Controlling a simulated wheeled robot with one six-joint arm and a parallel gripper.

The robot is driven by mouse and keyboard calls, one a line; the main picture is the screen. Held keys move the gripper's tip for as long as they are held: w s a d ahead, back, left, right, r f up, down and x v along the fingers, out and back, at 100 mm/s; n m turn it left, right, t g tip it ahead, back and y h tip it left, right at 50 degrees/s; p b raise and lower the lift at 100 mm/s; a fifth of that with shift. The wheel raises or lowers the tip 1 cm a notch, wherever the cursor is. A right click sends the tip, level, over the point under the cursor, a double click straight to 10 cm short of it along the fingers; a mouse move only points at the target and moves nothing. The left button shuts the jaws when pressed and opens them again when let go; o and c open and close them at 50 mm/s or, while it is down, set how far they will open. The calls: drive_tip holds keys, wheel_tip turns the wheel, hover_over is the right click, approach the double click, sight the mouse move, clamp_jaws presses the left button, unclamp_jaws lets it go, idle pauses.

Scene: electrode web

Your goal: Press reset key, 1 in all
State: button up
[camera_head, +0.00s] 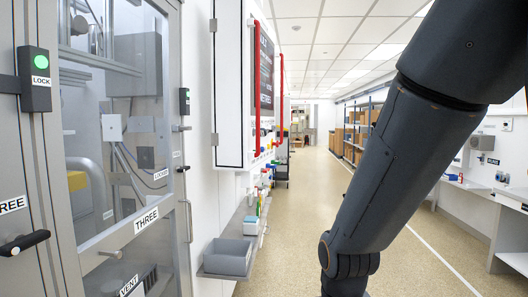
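No key labelled reset can be made out in this view. A white wall cabinet (229,90) stands left of centre, seen at a steep angle. It carries a dark panel (265,72) with lettering too oblique to read, and red upright bars. Small coloured parts (268,148) sit along its lower edge, too small to tell whether they are keys. My arm crosses the right side of the picture, bending down to the bottom edge. My gripper lies outside the picture, so its state is hidden.
A glazed metal enclosure marked THREE (146,219) fills the left, with a LOCK box (36,80) showing a green light. A grey bin (228,257) juts out below the cabinet. Shelves with boxes (356,130) and a bench (467,201) line the right. The aisle floor (300,200) is clear.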

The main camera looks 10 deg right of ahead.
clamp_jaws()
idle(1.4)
